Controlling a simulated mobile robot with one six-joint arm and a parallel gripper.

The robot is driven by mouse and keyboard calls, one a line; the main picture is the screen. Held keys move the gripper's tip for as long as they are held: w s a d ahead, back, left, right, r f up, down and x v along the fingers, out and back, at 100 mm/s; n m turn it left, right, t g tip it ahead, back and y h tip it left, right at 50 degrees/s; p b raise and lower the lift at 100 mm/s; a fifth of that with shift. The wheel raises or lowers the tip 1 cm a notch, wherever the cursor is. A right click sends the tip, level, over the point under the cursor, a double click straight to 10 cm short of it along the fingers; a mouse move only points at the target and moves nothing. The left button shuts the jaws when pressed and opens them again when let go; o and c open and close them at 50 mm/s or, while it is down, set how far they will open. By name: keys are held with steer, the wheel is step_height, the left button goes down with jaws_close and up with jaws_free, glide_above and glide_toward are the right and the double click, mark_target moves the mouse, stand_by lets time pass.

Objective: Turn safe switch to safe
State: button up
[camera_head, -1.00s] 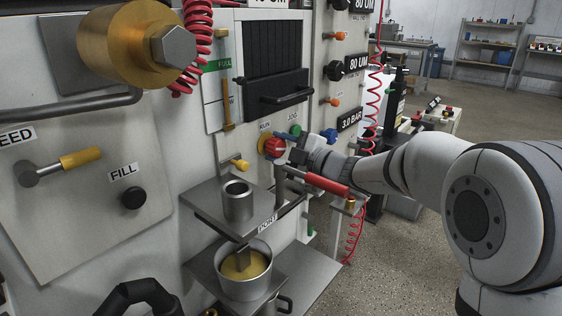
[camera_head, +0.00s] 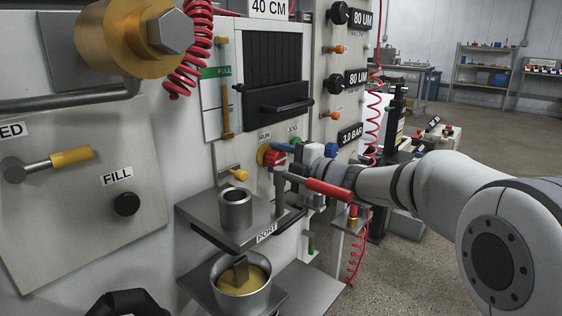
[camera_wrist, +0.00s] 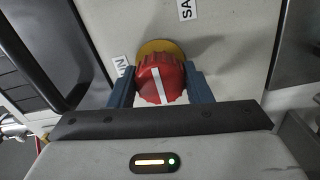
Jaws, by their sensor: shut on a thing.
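The switch is a red knob (camera_wrist: 160,80) with a white line, on a yellow round base (camera_wrist: 158,48). The white line tilts slightly to the left at its top, in the wrist view. My gripper (camera_wrist: 161,88) is shut on the knob, one blue-grey finger on each side. A label partly reading "SA" (camera_wrist: 186,10) is above and right of the knob, and a partly hidden label ending in "N" (camera_wrist: 122,66) is at its left. In the head view the red knob (camera_head: 271,157) sits on the panel beside the "RUN" (camera_head: 264,136) and "JOG" (camera_head: 293,128) labels, with my gripper (camera_head: 283,152) at it.
A red-handled lever (camera_head: 328,189) stands out just in front of my gripper. A steel shelf (camera_head: 205,212) with a cup (camera_head: 236,208) is below left, and a pot (camera_head: 243,290) of yellow liquid is lower. A black-slatted window (camera_head: 272,65) is above.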

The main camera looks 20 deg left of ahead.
steer(key=shift+s, duration=0.1)
steer(key=o, duration=1)
steer(key=p+v, duration=0.1)
steer(key=v, duration=0.6)
steer(key=shift+d+p, duration=0.3)
steer(key=shift+p, duration=0.05)
steer(key=shift+s, duration=0.1)
